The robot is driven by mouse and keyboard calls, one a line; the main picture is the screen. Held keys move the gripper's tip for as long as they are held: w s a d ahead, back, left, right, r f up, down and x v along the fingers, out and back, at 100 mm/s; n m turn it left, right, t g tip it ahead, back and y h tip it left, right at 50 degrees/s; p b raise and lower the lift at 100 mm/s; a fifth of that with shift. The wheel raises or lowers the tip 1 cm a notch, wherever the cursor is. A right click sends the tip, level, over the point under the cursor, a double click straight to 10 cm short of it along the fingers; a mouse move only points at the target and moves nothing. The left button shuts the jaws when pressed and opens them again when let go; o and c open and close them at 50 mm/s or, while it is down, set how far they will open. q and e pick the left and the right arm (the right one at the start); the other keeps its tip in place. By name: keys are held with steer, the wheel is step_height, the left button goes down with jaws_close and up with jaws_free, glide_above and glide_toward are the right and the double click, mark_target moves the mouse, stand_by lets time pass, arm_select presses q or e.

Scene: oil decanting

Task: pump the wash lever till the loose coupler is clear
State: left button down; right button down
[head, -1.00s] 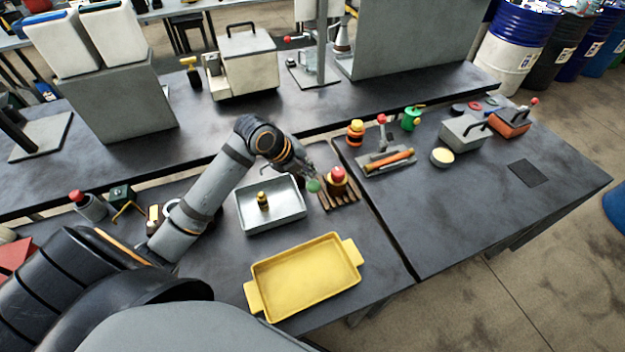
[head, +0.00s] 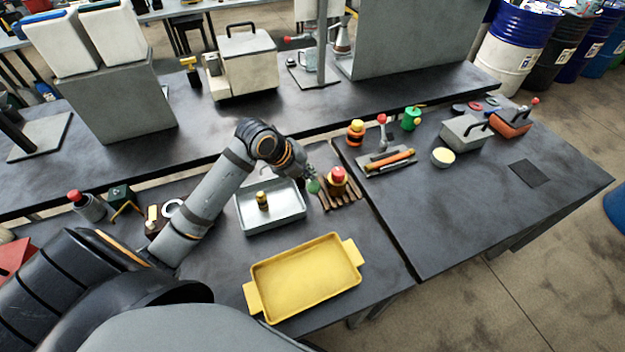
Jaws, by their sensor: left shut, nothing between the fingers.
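A small brass-and-dark coupler (head: 263,201) stands in the grey metal wash tray (head: 242,223). A green knob (head: 313,187), which looks like the end of the wash lever, shows at the tray's right back corner. The rest of that lever is hidden or too small to make out. My left gripper (head: 308,174) is shut and empty, just above and beside the green knob. I cannot tell whether it touches the knob. My right gripper is not in view.
A red-topped part (head: 338,178) sits on a brown slatted rack (head: 346,195) close right of the gripper. A yellow tray (head: 305,278) lies in front. A red-knobbed lever (head: 382,125) and an orange-topped bottle (head: 355,132) stand on the right table. That table's front is clear.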

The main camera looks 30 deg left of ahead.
mark_target(310, 187)
arm_select(q)
steer(key=shift+s+d+f+b, duration=0.25)
steer(key=shift+f+b, duration=0.35)
steer(key=shift+f, duration=0.2)
steer(key=shift+s+d+f+b, duration=0.25)
steer(key=shift+d+f+b, duration=0.05)
steer(key=shift+f+b, duration=0.4)
steer(key=shift+s+d+f+b, duration=0.25)
steer(key=shift+f+b, duration=0.3)
steer(key=shift+f, duration=0.3)
stand_by(1.9)
steer(key=shift+r, duration=0.1)
stand_by(0.4)
steer(key=shift+w+a+r+p, duration=0.25)
steer(key=shift+r+p, duration=0.5)
steer(key=shift+w+a+r+p, duration=0.25)
steer(key=shift+a+r+p, duration=0.05)
steer(key=shift+r+p, duration=0.45)
steer(key=shift+w+a+r+p, duration=0.25)
steer(key=shift+r+p, duration=0.45)
steer(key=shift+r, duration=0.05)
steer(key=shift+w+a+r+p, duration=0.25)
steer(key=shift+a+r+p, duration=0.05)
steer(key=shift+r+p, duration=0.3)
